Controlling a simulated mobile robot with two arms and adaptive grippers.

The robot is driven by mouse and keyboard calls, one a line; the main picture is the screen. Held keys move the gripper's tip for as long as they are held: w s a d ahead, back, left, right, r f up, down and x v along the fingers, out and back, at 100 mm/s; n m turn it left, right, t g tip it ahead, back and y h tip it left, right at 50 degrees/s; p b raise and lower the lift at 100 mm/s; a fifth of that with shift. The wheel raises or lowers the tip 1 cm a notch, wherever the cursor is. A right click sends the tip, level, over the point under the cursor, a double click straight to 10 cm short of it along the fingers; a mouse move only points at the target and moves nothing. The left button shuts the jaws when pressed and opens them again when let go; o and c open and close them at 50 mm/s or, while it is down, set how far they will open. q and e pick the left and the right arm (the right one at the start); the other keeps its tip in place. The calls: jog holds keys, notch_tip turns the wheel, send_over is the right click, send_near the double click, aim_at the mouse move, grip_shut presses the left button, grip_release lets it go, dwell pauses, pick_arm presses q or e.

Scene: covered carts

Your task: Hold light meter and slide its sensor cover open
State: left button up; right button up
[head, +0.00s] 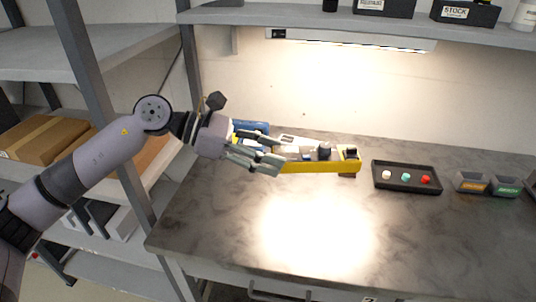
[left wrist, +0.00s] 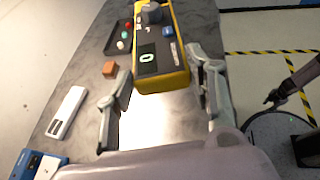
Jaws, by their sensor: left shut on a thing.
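The light meter (head: 318,167) is a yellow box with a dark face. My left gripper (head: 268,158) is shut on its near end and holds it level above the grey table. In the left wrist view the meter (left wrist: 176,72) sits between the two fingertips of my left gripper (left wrist: 160,70). Its face shows a display reading 0, a blue button and a dark round knob toward the far end. A black block stands on its far end in the head view. I cannot tell how the sensor cover is set. My right gripper (left wrist: 273,98) is small and dark, off the table.
A black tray (head: 377,184) with white, teal and red buttons lies right of the meter. Small labelled bins (head: 472,183) stand further right. A white device (left wrist: 68,112), a brown block (left wrist: 109,68) and a blue object (left wrist: 22,163) lie on the table. The front of the table is clear.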

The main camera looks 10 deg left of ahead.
pick_arm(q)
jog(key=shift+f+b, duration=6.35)
jog(key=shift+f, duration=0.95)
jog(key=shift+f+b, duration=0.3)
